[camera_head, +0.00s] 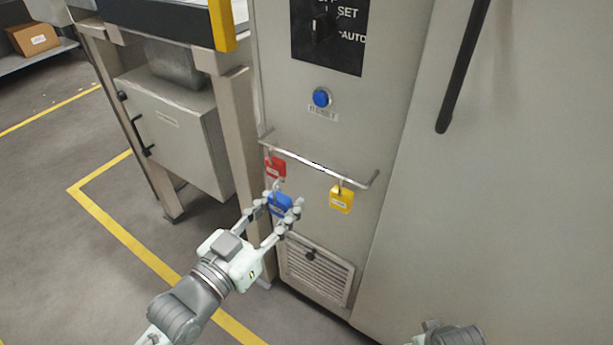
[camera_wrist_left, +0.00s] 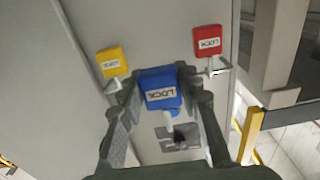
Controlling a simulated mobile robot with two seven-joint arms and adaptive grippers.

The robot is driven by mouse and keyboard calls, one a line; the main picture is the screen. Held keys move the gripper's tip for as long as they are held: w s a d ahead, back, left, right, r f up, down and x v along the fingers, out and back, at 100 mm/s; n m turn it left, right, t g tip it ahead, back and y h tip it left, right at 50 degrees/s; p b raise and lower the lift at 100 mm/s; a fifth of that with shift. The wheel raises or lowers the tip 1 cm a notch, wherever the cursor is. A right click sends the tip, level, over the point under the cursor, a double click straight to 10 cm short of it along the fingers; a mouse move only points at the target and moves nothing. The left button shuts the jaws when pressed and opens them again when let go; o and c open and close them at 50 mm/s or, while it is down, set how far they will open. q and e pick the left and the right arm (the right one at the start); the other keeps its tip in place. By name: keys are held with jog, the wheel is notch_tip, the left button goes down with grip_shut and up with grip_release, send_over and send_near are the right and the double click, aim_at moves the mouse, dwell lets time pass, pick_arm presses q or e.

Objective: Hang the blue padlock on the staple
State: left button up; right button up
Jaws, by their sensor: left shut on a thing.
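The blue padlock (camera_head: 281,205) is held between the fingers of my left gripper (camera_head: 284,212), in front of the grey cabinet and below the rail. In the left wrist view the blue padlock (camera_wrist_left: 160,88) sits between the two fingers, its label facing the camera and its pale shackle pointing down in the picture. I cannot pick out the staple with certainty; a dark switch (camera_head: 321,27) shows on the black panel above. My right gripper's fingers are not in view.
A metal rail (camera_head: 318,163) crosses the cabinet front, with a red padlock (camera_head: 275,168) on its left and a yellow padlock (camera_head: 341,199) on its right. A blue button (camera_head: 321,97) is above it and a vent (camera_head: 318,272) below. A frame leg (camera_head: 240,150) stands left.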

aim_at(277, 211)
pick_arm(q)
jog(key=shift+v, duration=2.4)
